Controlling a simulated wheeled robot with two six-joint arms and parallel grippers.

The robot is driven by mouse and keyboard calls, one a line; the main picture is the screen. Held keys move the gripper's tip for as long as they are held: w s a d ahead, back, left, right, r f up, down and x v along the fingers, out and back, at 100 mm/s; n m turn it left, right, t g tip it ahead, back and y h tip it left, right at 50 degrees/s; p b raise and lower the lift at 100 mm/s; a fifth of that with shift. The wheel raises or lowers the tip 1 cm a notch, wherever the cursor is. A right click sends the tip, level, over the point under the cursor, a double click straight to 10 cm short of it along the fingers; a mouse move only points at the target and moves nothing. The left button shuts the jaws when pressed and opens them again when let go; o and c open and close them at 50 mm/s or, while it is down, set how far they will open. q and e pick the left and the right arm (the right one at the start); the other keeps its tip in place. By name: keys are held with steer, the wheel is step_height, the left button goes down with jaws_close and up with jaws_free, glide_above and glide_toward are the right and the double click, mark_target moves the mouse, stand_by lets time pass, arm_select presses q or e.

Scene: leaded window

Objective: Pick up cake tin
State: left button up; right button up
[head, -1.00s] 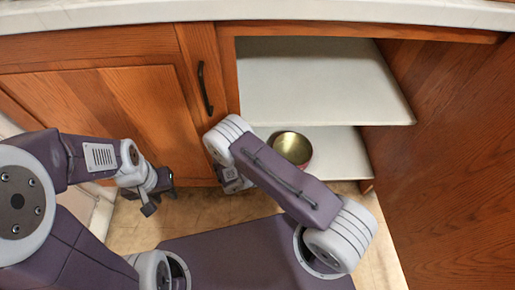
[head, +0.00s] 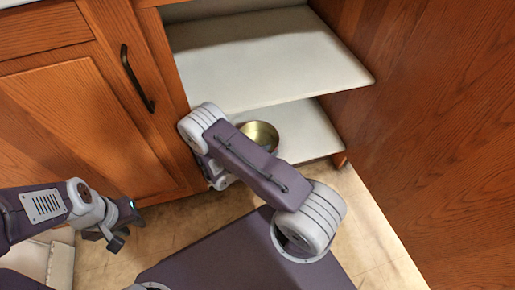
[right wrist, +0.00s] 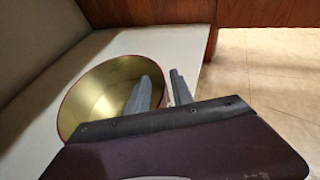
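The cake tin (head: 262,134) is round, with a gold inside and a thin red rim, and stands on the white bottom shelf of the open cabinet. In the right wrist view the tin (right wrist: 100,92) is at left centre. My right gripper (right wrist: 162,92) has its fingers apart, one in front of the tin's inside and one just past its right rim. Contact with the wall cannot be made out. In the head view my right arm hides this gripper and the tin's near part. My left gripper (head: 124,226) is open and empty, low by the closed door.
A white upper shelf (head: 260,60) hangs over the bottom shelf (head: 313,135). A wooden panel (head: 430,120) closes the right side. The closed door with a black handle (head: 137,78) is at left. The tiled floor (head: 370,235) at right is clear.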

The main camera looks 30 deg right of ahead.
jaws_close()
stand_by(1.4)
